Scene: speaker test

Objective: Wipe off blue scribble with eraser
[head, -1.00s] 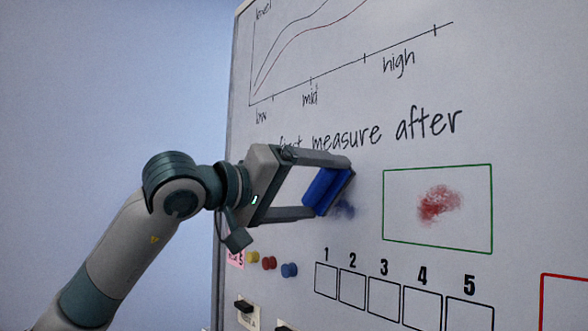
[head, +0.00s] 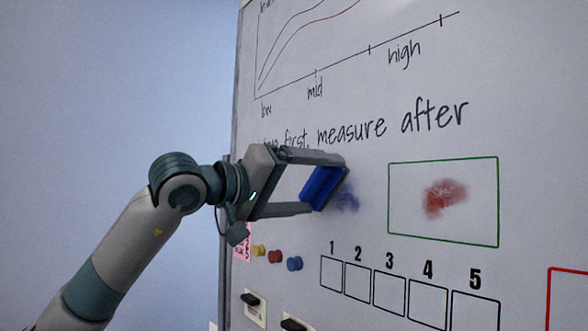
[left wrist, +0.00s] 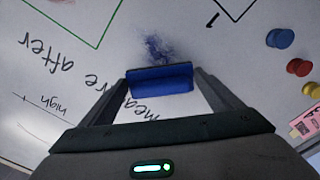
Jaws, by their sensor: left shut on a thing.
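A blue eraser (head: 321,187) is between the fingers of my left gripper (head: 328,186), which is shut on it. It also shows in the left wrist view (left wrist: 160,79). The eraser is at the whiteboard; I cannot tell whether it touches the surface. The blue scribble (head: 346,197) is a faint smudge on the whiteboard (head: 420,130), just right of the eraser in the head view. In the left wrist view the scribble (left wrist: 157,47) lies just above the eraser. Part of it may be hidden behind the eraser. My right gripper is not in view.
A green frame (head: 443,202) with a red smudge (head: 444,197) is right of the scribble. Yellow (head: 259,251), red (head: 275,257) and blue (head: 294,263) magnets sit below the gripper. Black handwriting (head: 380,128) is above, and numbered boxes (head: 389,291) are below.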

